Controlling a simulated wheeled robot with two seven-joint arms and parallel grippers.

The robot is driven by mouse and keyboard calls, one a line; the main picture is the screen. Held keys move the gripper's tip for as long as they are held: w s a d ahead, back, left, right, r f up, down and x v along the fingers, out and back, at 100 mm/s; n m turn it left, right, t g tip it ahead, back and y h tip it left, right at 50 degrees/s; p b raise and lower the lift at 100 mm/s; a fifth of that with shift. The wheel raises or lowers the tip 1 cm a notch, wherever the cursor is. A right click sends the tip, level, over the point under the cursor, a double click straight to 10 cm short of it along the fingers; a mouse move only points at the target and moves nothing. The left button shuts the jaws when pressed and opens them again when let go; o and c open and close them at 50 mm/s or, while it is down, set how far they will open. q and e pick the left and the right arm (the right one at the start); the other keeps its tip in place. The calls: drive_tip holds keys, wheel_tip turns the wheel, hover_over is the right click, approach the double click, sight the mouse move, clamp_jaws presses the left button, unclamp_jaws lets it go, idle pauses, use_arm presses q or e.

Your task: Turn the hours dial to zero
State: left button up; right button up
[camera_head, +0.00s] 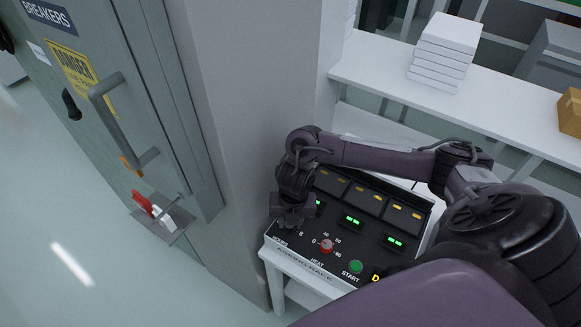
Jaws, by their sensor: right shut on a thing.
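A black control panel (322,263) sits on a small white stand. The word HOURS is printed at its left front corner. My right gripper (290,222) points down over the spot above that label, shut on the hours dial. The gripper covers the dial, so its pointer and most of its scale are hidden; only a figure like an 8 shows beside it. My left gripper is not in view.
On the panel are a red heat dial (326,246), a green START button (355,267) and several green displays. A grey breaker cabinet with a handle (112,110) stands left. A white shelf (385,70) with stacked white boxes (447,47) is behind.

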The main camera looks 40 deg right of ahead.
drive_tip(key=shift+s, duration=0.1)
idle(0.5)
drive_tip(key=o, duration=1)
drive_tip(key=shift+c, duration=0.2)
drive_tip(key=shift+r, duration=0.15)
drive_tip(key=r+p, duration=0.1)
drive_tip(key=r, duration=0.6)
drive_tip(key=shift+d+r, duration=0.2)
drive_tip(key=shift+s+f, duration=0.1)
drive_tip(key=shift+s, duration=0.05)
